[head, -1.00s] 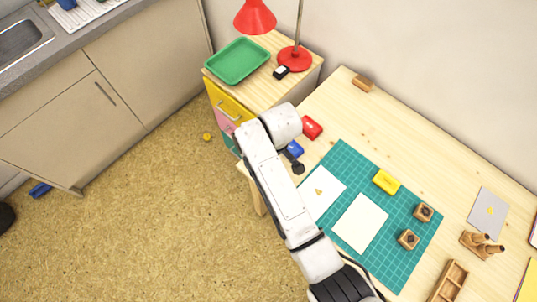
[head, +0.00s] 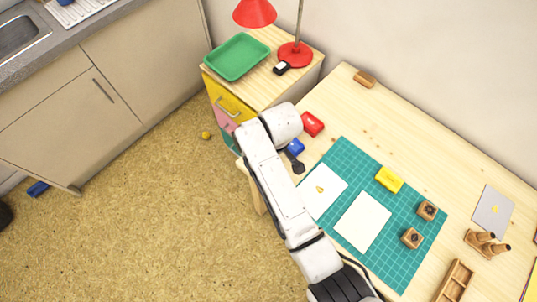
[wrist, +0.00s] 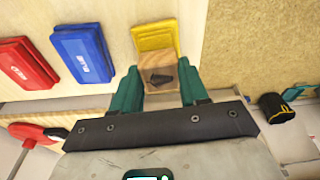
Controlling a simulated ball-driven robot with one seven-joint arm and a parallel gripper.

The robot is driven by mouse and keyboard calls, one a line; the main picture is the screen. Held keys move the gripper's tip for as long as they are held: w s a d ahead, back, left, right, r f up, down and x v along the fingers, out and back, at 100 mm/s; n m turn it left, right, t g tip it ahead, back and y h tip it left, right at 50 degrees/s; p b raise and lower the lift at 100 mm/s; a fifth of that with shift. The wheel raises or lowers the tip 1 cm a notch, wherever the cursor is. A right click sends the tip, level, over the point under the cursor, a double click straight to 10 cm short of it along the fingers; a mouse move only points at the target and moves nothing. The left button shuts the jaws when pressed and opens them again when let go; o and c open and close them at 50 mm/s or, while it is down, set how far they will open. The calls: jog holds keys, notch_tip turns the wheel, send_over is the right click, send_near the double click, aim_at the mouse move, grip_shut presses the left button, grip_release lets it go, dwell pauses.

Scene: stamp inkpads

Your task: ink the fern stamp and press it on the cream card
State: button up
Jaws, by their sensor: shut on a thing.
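My gripper (wrist: 161,88) is shut on a small wooden stamp (wrist: 158,62) with a dark leaf-like mark on its top, between the green fingers. The stamp overlaps a yellow inkpad (wrist: 154,36) in the wrist view; I cannot tell whether they touch. A blue inkpad (wrist: 82,54) and a red inkpad (wrist: 27,63) lie to the left. In the head view my arm hides the gripper, stamp and that yellow pad. A blank, pale cream card (head: 362,221) lies on the green mat (head: 385,262). Beside it is a whiter card (head: 325,201) with a small golden motif.
Two wooden stamps (head: 427,210) (head: 412,238) and another yellow pad (head: 389,179) stand on the mat. A stamp rack (head: 487,244), grey card (head: 494,212) and wooden tray (head: 455,282) are at right. A red lamp (head: 294,54) and green tray (head: 237,57) top the drawer cabinet.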

jog(key=shift+f, duration=0.65)
dwell(1.9)
jog(key=shift+r+p, duration=0.8)
dwell(0.3)
jog(key=shift+r+p, duration=2.3)
jog(key=shift+r, duration=0.4)
